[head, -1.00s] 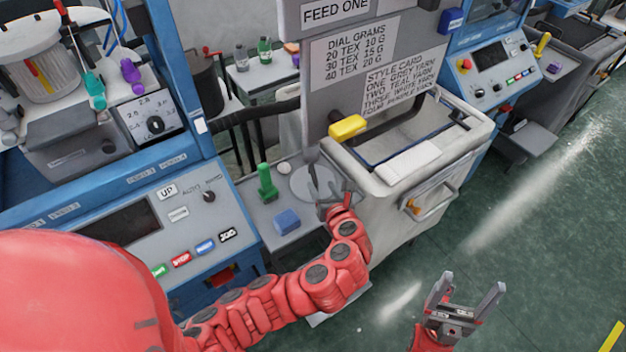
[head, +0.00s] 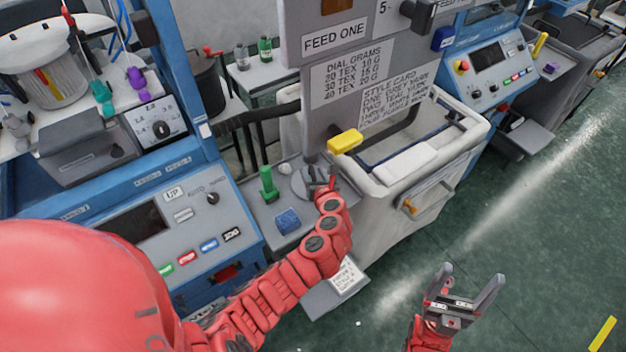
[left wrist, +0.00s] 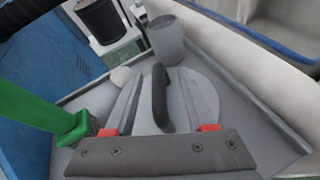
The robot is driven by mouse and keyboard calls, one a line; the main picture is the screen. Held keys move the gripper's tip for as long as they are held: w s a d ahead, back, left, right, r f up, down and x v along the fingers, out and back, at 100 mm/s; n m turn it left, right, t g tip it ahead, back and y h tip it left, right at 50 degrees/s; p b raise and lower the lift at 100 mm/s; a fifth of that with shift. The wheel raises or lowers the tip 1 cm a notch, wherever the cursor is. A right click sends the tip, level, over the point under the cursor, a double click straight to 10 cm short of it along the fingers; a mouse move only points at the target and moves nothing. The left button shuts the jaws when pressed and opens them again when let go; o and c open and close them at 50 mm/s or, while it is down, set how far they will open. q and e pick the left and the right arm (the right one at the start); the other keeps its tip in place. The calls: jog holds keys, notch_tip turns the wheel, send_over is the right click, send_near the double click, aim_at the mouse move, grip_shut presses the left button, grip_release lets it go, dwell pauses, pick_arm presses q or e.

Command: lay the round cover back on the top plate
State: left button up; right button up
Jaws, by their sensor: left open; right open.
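The round cover (head: 300,184) is a flat grey disc lying on a grey side shelf. In the left wrist view, the disc (left wrist: 207,97) has a dark upright handle (left wrist: 160,97) across it. My left gripper (head: 319,178) is open over the disc, its fingers (left wrist: 162,78) on either side of the handle with gaps showing. Its fingers hide part of the disc. My right gripper (head: 470,276) is open and empty above the floor. A pale machine top (head: 20,62) with a cylinder shows at upper left; I cannot tell whether it is the top plate.
The shelf (head: 256,211) also holds a green upright piece (head: 267,185), a blue block (head: 288,221) and a small white ball (head: 286,169). A sign board (head: 335,70) stands behind the gripper. A pale bin (head: 440,185) is close on the right.

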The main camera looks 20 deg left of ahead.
pick_arm(q)
grip_shut()
dwell(1.4)
